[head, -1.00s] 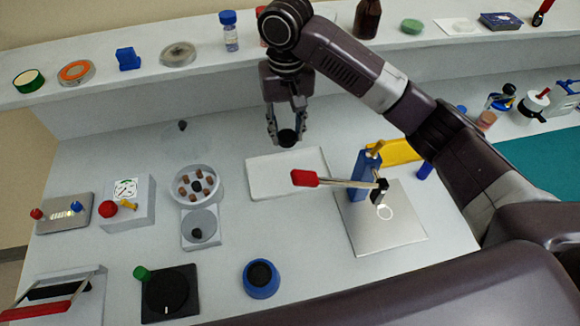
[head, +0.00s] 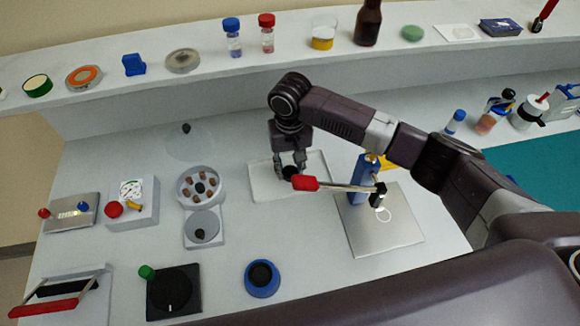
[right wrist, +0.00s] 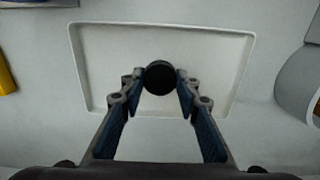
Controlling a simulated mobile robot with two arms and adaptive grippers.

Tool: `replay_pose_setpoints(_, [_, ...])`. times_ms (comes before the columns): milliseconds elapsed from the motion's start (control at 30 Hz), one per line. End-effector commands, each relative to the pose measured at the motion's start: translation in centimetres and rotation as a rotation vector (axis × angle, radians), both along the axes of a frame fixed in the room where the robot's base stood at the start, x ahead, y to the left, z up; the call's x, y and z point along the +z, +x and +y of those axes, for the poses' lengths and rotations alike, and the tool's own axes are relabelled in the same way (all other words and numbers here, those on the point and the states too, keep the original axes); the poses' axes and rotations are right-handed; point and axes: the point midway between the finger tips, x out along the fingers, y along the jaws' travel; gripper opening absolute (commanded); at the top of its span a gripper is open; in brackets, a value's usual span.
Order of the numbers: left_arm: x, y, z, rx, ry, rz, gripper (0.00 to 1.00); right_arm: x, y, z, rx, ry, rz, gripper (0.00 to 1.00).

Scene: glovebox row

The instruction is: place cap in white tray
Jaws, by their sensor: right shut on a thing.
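The black round cap (right wrist: 160,77) is between the fingertips of my right gripper (right wrist: 158,88), which is shut on it. In the head view the cap (head: 290,173) shows dark at the tips of my right gripper (head: 291,168). The white tray (head: 262,188) is a shallow rectangle on the bench. In the right wrist view the tray (right wrist: 100,70) lies behind the cap. The cap is over the tray; I cannot tell whether it touches the tray floor. My left gripper is not in view.
A red-handled lever (head: 325,185) on a blue press (head: 361,180) reaches across the tray's right part, close to my right gripper. A round holder with brown pieces (head: 222,190) stands left of the tray. A shelf (head: 205,72) with bottles runs behind.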

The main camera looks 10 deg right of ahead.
Motion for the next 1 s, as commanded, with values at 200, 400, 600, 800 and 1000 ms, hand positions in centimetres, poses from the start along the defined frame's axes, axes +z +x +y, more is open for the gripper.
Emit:
replay_pose_setpoints(200, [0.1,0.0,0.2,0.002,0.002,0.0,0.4,-0.2,0.0,0.0,0.0,0.0,0.002,0.21])
replay_pose_setpoints(400, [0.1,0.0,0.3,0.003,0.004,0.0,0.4,-0.3,0.0,0.0,0.0,0.0,0.001,0.47])
replay_pose_setpoints(600, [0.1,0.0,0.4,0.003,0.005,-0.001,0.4,-0.2,0.0,0.0,0.0,0.0,0.001,0.47])
replay_pose_setpoints(800, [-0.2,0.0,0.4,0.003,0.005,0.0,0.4,0.9,0.1,0.1,0.001,0.001,-0.001,0.47])
replay_pose_setpoints(1000, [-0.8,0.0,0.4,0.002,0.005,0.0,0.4,4.8,0.1,0.1,0.001,0.003,-0.004,0.47])
